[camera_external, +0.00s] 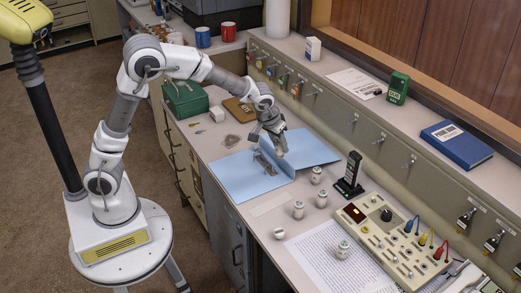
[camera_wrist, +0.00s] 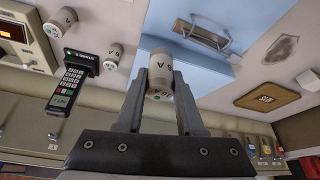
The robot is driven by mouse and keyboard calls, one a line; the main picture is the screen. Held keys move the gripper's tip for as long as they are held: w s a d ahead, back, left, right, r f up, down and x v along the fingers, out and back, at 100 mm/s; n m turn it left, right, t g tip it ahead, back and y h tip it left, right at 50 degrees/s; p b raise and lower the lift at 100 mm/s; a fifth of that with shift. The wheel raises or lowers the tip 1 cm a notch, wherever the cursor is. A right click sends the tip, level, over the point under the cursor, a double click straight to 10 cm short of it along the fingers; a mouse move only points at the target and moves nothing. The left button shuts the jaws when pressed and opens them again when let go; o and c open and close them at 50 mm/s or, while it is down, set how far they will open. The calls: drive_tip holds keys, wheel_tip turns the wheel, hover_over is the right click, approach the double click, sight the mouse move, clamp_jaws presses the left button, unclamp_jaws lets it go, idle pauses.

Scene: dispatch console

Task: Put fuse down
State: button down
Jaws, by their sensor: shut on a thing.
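My gripper (camera_wrist: 161,80) is shut on a white cylindrical fuse (camera_wrist: 160,66) marked "A", with a green dot on its end. In the external view my gripper (camera_external: 274,142) is above an open light-blue folder (camera_external: 232,180) with a metal clip (camera_external: 264,163); the held fuse is hard to make out there.
A black handset (camera_external: 349,176) stands upright right of the folder. A control panel (camera_external: 395,238) with coloured plugs fills the front right. A green box (camera_external: 185,98) and a brown pad (camera_external: 238,110) lie at the left. A wall with keys runs behind the desk.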

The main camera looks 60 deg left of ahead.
drive_tip(key=s+d+m+h, duration=0.15)
drive_tip(key=s+d, duration=0.35)
drive_tip(key=d, duration=0.6)
drive_tip(key=s+d+m, duration=0.3)
drive_tip(key=s+d, duration=0.3)
drive_tip(key=d, duration=0.4)
drive_tip(key=s+d+m+h, duration=0.15)
drive_tip(key=s+d, duration=0.35)
drive_tip(key=d, duration=0.6)
drive_tip(key=shift+m, duration=0.3)
drive_tip(key=w+a+f, duration=0.1)
drive_tip(key=w+f, duration=0.1)
drive_tip(key=w, duration=0.1)
drive_tip(key=w+a+f, duration=0.2)
drive_tip(key=w, duration=0.1)
drive_tip(key=w+a+f, duration=0.1)
drive_tip(key=w+f, duration=0.1)
drive_tip(key=w, duration=0.2)
drive_tip(key=shift+a+f+b, duration=0.3)
drive_tip(key=shift+f+b, duration=0.1)
drive_tip(key=shift+w+f+b, duration=0.15)
drive_tip(key=shift+f+b, duration=0.35)
drive_tip(key=shift+f, duration=1.5)
drive_tip(key=shift+f, duration=0.2)
drive_tip(key=c, duration=0.5)
unclamp_jaws()
drive_tip(key=shift+c, duration=0.2)
drive_tip(key=shift+r, duration=0.1)
